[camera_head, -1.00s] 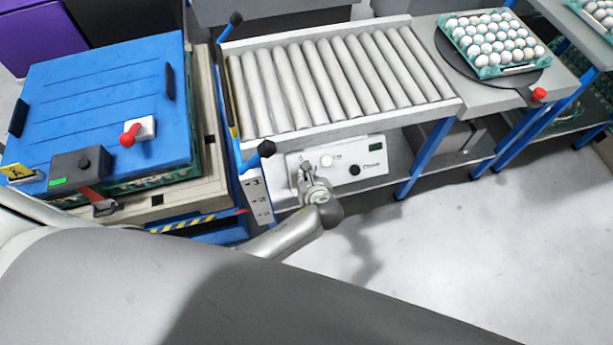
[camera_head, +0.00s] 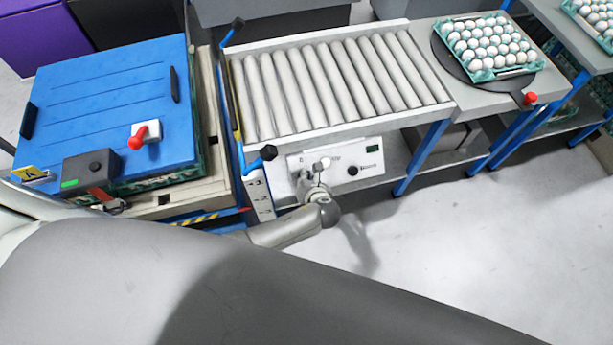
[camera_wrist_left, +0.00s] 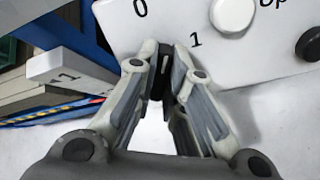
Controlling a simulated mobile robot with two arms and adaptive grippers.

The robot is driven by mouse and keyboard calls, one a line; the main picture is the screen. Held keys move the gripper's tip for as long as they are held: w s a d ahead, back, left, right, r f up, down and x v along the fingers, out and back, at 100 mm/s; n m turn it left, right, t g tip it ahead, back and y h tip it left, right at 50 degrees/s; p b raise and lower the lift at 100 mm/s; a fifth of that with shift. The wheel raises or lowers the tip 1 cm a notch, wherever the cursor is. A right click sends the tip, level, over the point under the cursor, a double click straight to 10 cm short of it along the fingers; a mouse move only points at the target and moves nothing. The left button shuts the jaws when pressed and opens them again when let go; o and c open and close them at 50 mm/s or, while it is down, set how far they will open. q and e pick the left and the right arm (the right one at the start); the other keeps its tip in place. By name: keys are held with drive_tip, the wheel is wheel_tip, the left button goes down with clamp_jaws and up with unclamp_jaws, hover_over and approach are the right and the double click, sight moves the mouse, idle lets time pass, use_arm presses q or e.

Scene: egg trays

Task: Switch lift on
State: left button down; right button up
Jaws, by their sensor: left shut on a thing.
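A white control panel (camera_head: 343,159) sits below the roller conveyor's front edge; it also fills the top of the left wrist view (camera_wrist_left: 285,60). It has a 0 mark, a 1 mark, a white round button (camera_wrist_left: 232,12) and a black knob (camera_wrist_left: 309,44). My left gripper (camera_wrist_left: 169,72) is at the panel's left part, below the 0 and beside the 1. Its fingers are shut on a dark switch handle (camera_wrist_left: 157,84), mostly hidden between them. The left gripper (camera_head: 309,181) also shows in the head view. My right gripper is not in view.
The roller conveyor (camera_head: 330,80) stands above the panel. An egg tray (camera_head: 482,73) sits on a round plate at right. Clear floor (camera_head: 460,260) lies at lower right.

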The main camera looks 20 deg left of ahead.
use_arm(q)
drive_tip(key=m+p, duration=0.3)
drive_tip(key=m, duration=0.2)
drive_tip(key=shift+a+r+p, duration=0.1)
drive_tip(key=shift+p, duration=0.25)
drive_tip(key=m+p, duration=0.1)
drive_tip(key=m, duration=0.1)
drive_tip(key=shift+m, duration=0.4)
drive_tip(key=m+p, duration=0.1)
drive_tip(key=m, duration=0.2)
drive_tip(key=c, duration=2)
unclamp_jaws()
drive_tip(key=shift+m+p, duration=0.3)
drive_tip(key=shift+m, duration=0.4)
drive_tip(key=o, duration=0.6)
drive_tip(key=shift+c, duration=0.2)
drive_tip(key=shift+w+f, duration=0.1)
drive_tip(key=shift+f, duration=0.1)
